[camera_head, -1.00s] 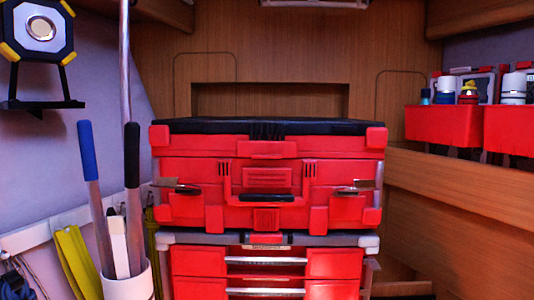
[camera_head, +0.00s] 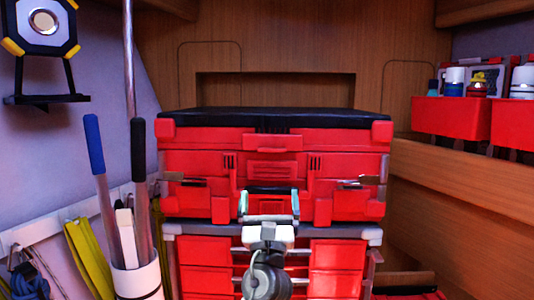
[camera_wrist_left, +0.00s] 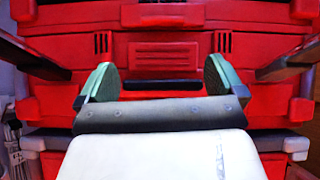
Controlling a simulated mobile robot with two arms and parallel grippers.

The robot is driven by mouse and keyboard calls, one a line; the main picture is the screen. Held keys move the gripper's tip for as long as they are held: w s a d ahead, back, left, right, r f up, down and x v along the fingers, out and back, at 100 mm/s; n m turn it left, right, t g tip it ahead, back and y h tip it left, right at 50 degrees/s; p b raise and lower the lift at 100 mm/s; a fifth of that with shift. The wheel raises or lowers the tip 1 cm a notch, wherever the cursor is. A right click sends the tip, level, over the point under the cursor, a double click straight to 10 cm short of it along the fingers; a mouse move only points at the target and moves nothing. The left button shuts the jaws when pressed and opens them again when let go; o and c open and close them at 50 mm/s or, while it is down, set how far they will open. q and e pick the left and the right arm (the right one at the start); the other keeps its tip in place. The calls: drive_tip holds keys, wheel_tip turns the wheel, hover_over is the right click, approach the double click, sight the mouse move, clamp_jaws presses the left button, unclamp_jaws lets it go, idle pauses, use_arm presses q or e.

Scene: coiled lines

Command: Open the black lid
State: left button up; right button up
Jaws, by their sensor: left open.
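The black lid (camera_head: 275,121) lies flat and closed on top of a red toolbox (camera_head: 205,170) in the middle of the head view. A black handle (camera_wrist_left: 162,85) on the toolbox's front shows between my fingers in the left wrist view. My left gripper (camera_head: 269,204) is in front of the lower part of the toolbox front, below the lid. Its two green-padded fingers are open with nothing held between them. In the left wrist view the fingers (camera_wrist_left: 159,82) stand wide apart, one on each side of the handle. My right gripper is not in view.
The toolbox stands on a red drawer unit (camera_head: 200,253). A white holder (camera_head: 139,280) with long-handled tools stands at the left. Red bins (camera_head: 452,121) with bottles hang at the right. Wood panelling (camera_head: 300,55) is behind; room above the lid is free.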

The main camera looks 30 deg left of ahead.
sight(271, 148)
use_arm(q)
drive_tip(key=shift+m, duration=0.6)
drive_tip(key=p+x, duration=0.1)
drive_tip(key=x, duration=0.3)
drive_tip(key=p+x, duration=0.1)
drive_tip(key=x, duration=0.2)
drive_tip(key=r+p+x, duration=0.1)
drive_tip(key=x, duration=0.3)
drive_tip(key=shift+d+r, duration=0.15)
drive_tip(key=shift+c, duration=0.2)
